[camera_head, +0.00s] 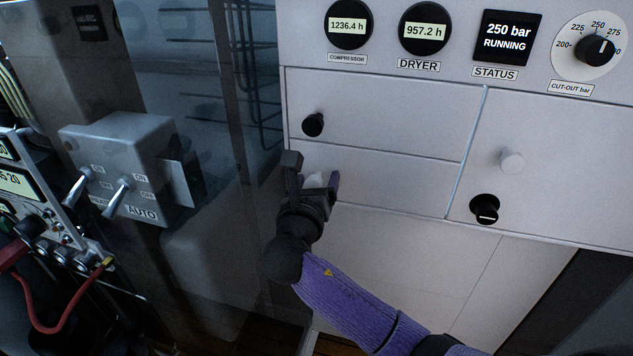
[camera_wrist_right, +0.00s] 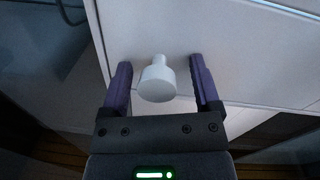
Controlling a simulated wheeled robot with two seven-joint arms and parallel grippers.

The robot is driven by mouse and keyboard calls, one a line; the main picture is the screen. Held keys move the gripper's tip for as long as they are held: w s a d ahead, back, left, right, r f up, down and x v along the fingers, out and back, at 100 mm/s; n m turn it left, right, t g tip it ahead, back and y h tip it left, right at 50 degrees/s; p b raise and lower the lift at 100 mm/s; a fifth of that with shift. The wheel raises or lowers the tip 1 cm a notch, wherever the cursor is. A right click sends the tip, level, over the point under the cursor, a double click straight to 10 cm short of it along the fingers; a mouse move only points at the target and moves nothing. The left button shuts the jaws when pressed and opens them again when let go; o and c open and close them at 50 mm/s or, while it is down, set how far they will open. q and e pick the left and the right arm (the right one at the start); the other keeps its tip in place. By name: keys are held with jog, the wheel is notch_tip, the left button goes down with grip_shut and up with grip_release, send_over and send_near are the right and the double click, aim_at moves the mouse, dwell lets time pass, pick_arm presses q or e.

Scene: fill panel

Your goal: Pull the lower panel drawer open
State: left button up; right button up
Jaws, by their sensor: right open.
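The lower panel drawer (camera_head: 400,183) is a flat white front beneath the upper drawer. It looks flush with the panel. Its white knob (camera_wrist_right: 157,80) sits between the two purple fingers of my right gripper (camera_wrist_right: 160,88) in the right wrist view, with a gap on each side. In the head view my right gripper (camera_head: 313,178) is in front of the left part of the lower drawer, open around the knob (camera_head: 314,181), which it partly hides. My left gripper is not in view.
The upper drawer (camera_head: 385,115) has a black knob (camera_head: 313,124). A door at the right has a white knob (camera_head: 511,160) and a black latch (camera_head: 485,208). A grey switch box (camera_head: 125,165) and a red cable (camera_head: 45,325) are at left.

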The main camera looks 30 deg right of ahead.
jog(key=shift+w+a, duration=0.1)
grip_shut()
dwell(1.2)
